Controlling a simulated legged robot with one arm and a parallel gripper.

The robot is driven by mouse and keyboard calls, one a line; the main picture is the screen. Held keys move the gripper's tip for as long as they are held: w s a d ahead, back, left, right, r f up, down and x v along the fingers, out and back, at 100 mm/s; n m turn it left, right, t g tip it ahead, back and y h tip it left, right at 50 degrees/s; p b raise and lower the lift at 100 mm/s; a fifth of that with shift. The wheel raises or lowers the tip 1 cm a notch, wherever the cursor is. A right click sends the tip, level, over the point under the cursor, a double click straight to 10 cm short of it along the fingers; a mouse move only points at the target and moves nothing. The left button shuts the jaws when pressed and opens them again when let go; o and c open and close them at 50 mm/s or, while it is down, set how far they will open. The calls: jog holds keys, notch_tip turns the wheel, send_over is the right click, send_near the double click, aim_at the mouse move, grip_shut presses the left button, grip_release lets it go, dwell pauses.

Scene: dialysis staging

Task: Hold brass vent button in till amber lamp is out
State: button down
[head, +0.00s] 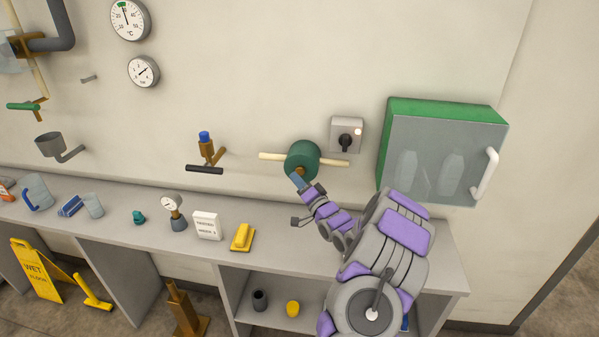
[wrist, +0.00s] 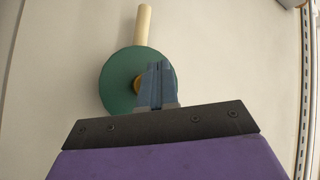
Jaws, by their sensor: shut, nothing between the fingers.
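The brass vent button (head: 300,171) is on the front of a round green housing (head: 303,156) on the wall. In the wrist view the button (wrist: 137,86) shows as a brass edge left of my fingertips, mostly hidden behind them. My gripper (head: 296,181) is shut and empty, its blue fingertips in front of the button. Whether they touch it or press it in, I cannot tell. A small round lamp (head: 358,131) on the grey switch box (head: 347,123) looks pale, almost white; whether it is lit is unclear.
A cream pipe (head: 272,156) runs through the housing. A green cabinet (head: 445,111) with a clear front is on the wall at right. A yellow object (head: 242,237), white sign (head: 207,225) and small gauge (head: 172,203) stand on the grey counter (head: 290,249) below.

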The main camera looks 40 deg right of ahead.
jog(key=shift+d, duration=0.15)
jog(key=shift+d+f, duration=0.1)
jog(key=shift+d, duration=0.3)
jog(key=shift+w+a, duration=0.15)
jog(key=shift+a, duration=0.05)
jog(key=shift+w+d+p, duration=0.15)
jog(key=shift+d+p, duration=0.15)
jog(key=shift+d, duration=0.1)
jog(key=shift+w+d, duration=0.15)
jog(key=shift+w, duration=0.05)
dwell(2.8)
jog(key=shift+s, duration=0.15)
jog(key=shift+s+a+f, duration=0.1)
jog(key=shift+s+a, duration=0.4)
jog(key=shift+s, duration=0.15)
